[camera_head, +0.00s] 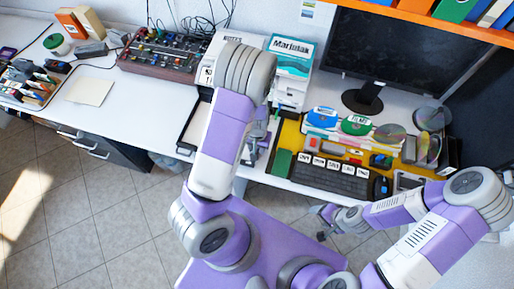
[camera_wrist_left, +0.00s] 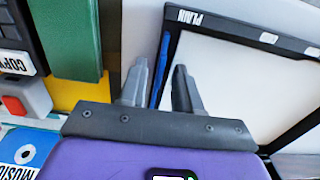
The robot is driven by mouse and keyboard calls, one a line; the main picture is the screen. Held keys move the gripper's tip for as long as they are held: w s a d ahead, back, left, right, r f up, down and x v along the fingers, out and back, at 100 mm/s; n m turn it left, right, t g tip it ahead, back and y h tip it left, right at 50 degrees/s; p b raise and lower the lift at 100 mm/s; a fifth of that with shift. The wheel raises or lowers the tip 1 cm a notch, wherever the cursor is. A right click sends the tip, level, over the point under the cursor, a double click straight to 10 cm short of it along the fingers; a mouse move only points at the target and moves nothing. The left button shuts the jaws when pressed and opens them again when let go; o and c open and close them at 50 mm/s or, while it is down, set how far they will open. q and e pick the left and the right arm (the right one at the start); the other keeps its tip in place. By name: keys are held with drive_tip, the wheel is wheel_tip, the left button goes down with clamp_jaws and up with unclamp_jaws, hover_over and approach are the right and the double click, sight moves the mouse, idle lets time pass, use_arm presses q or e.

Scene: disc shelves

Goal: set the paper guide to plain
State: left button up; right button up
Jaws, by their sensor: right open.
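A paper tray with a black frame (camera_wrist_left: 240,30) and a white sheet (camera_wrist_left: 225,85) fills the right of the left wrist view. Its far edge carries a label reading PLAIN (camera_wrist_left: 188,17) and further white labels too oblique to read. A thin blue strip (camera_wrist_left: 160,72), which looks like the paper guide, lies along the tray's left side, near the PLAIN end. My left gripper (camera_wrist_left: 160,68) is open, its fingers on either side of the strip; I cannot tell whether they touch it. In the head view my left arm hides most of the tray (camera_head: 192,128). My right gripper (camera_head: 324,222) is open and empty.
A green block (camera_wrist_left: 68,35) and a COPY key stand left of my left gripper. The head view shows a keyboard (camera_head: 335,178), upright discs (camera_head: 356,125), a monitor (camera_head: 400,55) and a printer-like box (camera_head: 290,65). The desk at left has free room around a paper sheet.

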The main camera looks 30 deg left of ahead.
use_arm(q)
drive_tip(key=shift+f, duration=0.1)
clamp_jaws()
idle(1.4)
